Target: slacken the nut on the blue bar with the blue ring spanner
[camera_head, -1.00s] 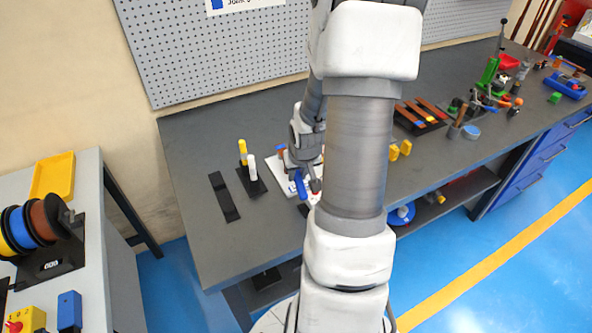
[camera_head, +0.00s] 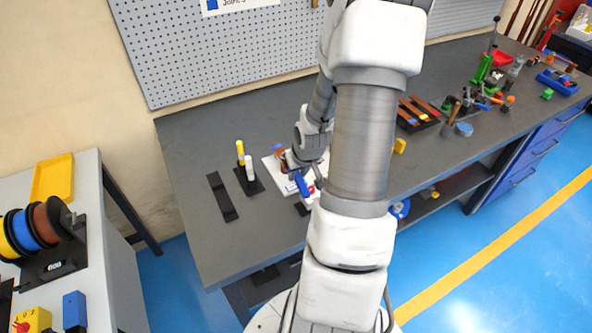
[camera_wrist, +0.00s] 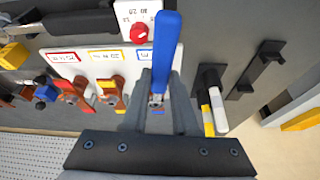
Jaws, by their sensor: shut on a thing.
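The blue ring spanner (camera_wrist: 166,55) is in my gripper (camera_wrist: 158,112), with its long handle pointing away from the wrist. In the head view the spanner (camera_head: 302,186) shows as a short blue strip below my wrist. The jaws are shut on it, over the white board (camera_wrist: 88,56). Its lower end is at the blue-labelled station, where a small metal part (camera_wrist: 156,99) and a bit of blue show between the fingers. The fingers and spanner hide most of the blue bar; I cannot tell whether the ring is seated around the nut.
Bars with red (camera_wrist: 70,90) and yellow (camera_wrist: 110,90) marks stand beside the blue station. A red knob (camera_wrist: 139,33) is near the handle. A black holder with yellow and white pegs (camera_head: 251,181) and a black strip (camera_head: 222,196) lie left of the board.

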